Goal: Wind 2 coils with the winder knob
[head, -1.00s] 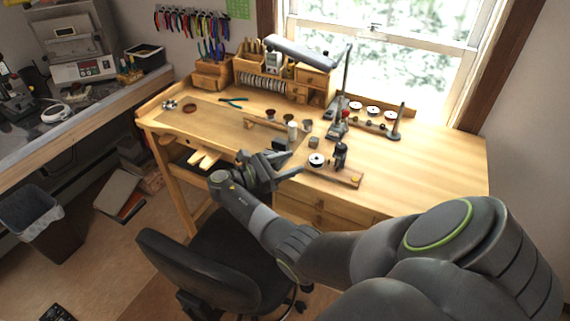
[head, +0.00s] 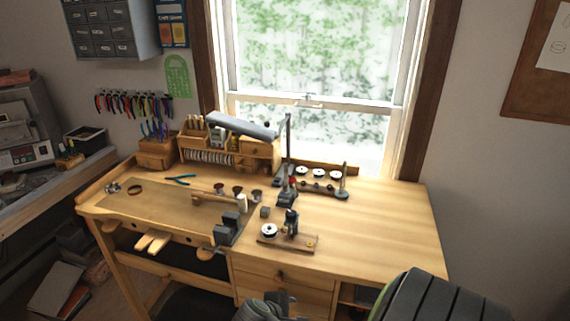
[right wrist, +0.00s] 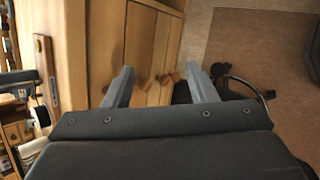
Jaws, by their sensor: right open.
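The winder sits on the bench in the head view: a wooden base board (head: 304,244) with a white-faced spool (head: 269,230) at its left and a dark upright winder post (head: 291,221) beside it. A small yellow piece is at the board's right end. I cannot make out the knob clearly, nor any wound coil. My right gripper (right wrist: 160,82) is open and empty in the right wrist view, pointing down past the bench front toward the floor. Part of my right arm shows at the bottom of the head view. My left gripper is not seen.
The wooden bench (head: 385,225) is clear on its right side. A rack with several white-topped spools (head: 318,174) stands behind the winder. A dark block (head: 228,229) is left of it. A wooden organiser (head: 255,152) stands at the back.

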